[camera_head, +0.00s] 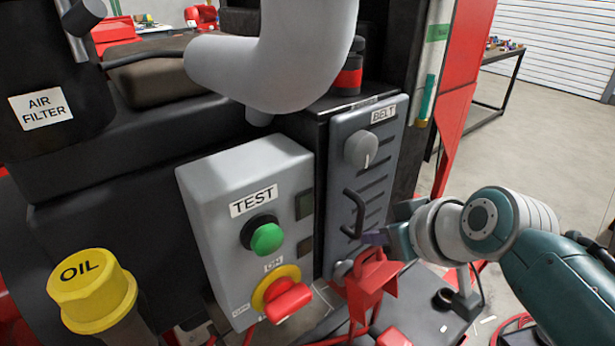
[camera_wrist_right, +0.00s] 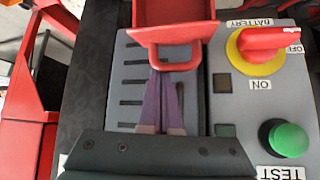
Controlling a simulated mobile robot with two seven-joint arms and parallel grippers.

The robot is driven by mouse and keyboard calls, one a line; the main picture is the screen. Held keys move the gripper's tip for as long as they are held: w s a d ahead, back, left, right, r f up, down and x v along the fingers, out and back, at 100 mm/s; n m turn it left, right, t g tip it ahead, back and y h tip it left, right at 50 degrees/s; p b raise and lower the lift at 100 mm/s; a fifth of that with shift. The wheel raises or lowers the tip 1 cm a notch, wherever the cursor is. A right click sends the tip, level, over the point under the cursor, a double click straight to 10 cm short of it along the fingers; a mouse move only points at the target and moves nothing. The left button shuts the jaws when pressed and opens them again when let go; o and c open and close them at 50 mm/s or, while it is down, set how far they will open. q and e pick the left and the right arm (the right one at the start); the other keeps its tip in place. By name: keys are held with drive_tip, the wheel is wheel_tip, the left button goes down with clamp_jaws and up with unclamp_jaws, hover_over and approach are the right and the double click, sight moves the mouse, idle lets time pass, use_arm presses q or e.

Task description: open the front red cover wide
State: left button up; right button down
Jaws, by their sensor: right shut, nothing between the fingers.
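The red cover (camera_head: 371,290) sits low in the head view, at the foot of the grey BELT panel (camera_head: 365,185), with a loop handle at its top. In the right wrist view the cover (camera_wrist_right: 172,18) is at the top, with its loop facing the fingers. How far the cover stands open is hard to tell. My left gripper is not in view.
Open floor (camera_head: 545,130) lies at the right.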

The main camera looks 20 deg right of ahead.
drive_tip(key=shift+s+d+r+p, duration=0.15)
drive_tip(key=shift+s+d+p, duration=0.1)
drive_tip(key=shift+s+p, duration=0.5)
drive_tip(key=shift+s+d+r+p, duration=0.1)
drive_tip(key=shift+s+d+p, duration=0.15)
drive_tip(key=shift+s+p, duration=0.5)
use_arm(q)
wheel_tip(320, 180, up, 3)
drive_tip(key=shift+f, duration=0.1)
use_arm(e)
drive_tip(key=shift+f, duration=0.15)
drive_tip(key=shift+s, duration=0.2)
